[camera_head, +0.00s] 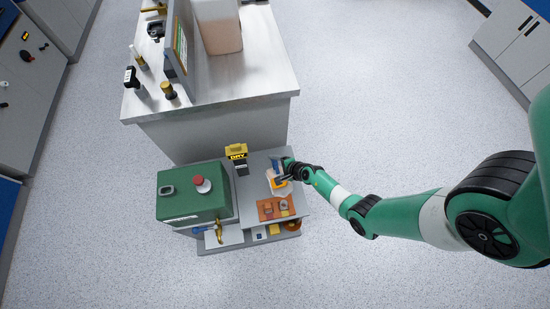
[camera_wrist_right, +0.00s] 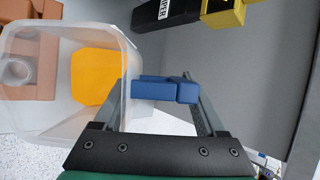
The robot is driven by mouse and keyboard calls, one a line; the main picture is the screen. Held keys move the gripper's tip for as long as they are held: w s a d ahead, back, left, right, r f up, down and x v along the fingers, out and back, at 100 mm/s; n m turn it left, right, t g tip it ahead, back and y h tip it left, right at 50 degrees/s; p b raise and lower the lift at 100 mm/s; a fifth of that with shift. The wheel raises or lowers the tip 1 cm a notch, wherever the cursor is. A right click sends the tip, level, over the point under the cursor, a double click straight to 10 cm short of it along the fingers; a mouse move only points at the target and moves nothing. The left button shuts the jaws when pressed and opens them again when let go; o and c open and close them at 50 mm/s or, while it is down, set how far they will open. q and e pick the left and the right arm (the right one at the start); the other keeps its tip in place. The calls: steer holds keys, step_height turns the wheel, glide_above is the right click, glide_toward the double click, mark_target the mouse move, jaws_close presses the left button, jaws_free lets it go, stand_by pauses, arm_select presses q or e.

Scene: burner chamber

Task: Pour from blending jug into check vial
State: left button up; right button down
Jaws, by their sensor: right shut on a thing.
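The blending jug is a translucent box-like vessel with orange liquid inside and a blue handle; it shows in the head view (camera_head: 271,174) and at the left of the wrist view (camera_wrist_right: 112,48). My right gripper (camera_wrist_right: 167,90) is shut on the blue handle. In the head view my right gripper (camera_head: 283,172) is over the right part of the grey bench top. An orange-brown rack (camera_head: 266,210) with small round items lies just in front of the jug. A clear round vessel, possibly the check vial (camera_wrist_right: 15,72), shows in the wrist view at the brown rack. My left gripper is out of view.
A green box unit (camera_head: 185,208) with a red knob stands left on the small bench (camera_head: 256,166). The floor at right is clear.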

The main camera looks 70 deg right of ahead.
steer(key=shift+s+a+r+t+h+b, duration=0.2)
steer(key=shift+t+h+b, duration=0.2)
steer(key=shift+t+b, duration=0.25)
steer(key=shift+r, duration=0.1)
stand_by(0.4)
steer(key=shift+a+b, duration=0.1)
steer(key=shift+b, duration=0.3)
steer(key=shift+r, duration=0.1)
stand_by(0.3)
steer(key=shift+s, duration=0.1)
steer(key=shift+n+t+h+b, duration=0.25)
steer(key=shift+n+h+b, duration=0.05)
steer(key=shift+b, duration=0.2)
steer(key=shift+s+a, duration=0.1)
